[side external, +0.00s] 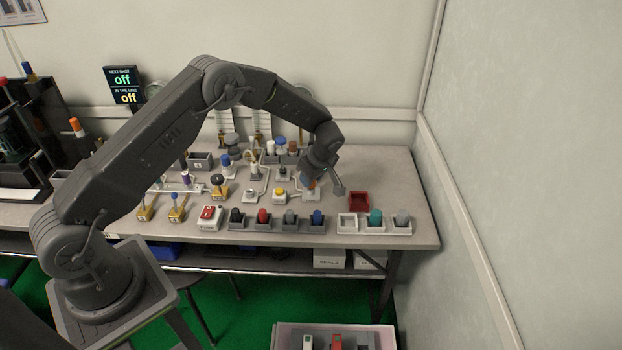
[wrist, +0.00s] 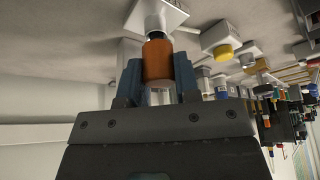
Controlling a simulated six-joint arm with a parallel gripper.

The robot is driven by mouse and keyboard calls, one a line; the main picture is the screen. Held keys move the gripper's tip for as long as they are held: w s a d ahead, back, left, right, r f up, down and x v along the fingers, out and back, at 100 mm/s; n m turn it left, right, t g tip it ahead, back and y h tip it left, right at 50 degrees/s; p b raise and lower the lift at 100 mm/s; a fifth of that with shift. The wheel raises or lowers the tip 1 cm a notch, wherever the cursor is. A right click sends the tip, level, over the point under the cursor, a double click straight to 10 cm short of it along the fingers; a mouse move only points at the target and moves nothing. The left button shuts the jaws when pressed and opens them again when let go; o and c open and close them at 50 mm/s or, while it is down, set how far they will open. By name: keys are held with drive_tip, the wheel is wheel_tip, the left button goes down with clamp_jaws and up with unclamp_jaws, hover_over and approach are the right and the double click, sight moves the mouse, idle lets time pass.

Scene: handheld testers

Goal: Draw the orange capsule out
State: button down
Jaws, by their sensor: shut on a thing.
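The orange capsule (wrist: 158,61) is between the two blue-grey fingers of my gripper (wrist: 157,72) in the wrist view, and the gripper is shut on it. A clear or pale end shows below the orange part. Beyond its far end is a white square block (wrist: 172,14) with a grey round part and a dark gap. I cannot tell whether the capsule is still inside that part or clear of it. In the side external view, my gripper (side external: 312,182) is low over the right part of the bench, and the capsule is mostly hidden there.
A red open box (side external: 358,201) is right of my gripper. In front stand a pale tray (side external: 346,229) with an empty left compartment and a row of grey holders (side external: 262,227). A yellow button (side external: 280,193) is close on the left.

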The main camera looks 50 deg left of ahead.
drive_tip(key=shift+r, duration=2)
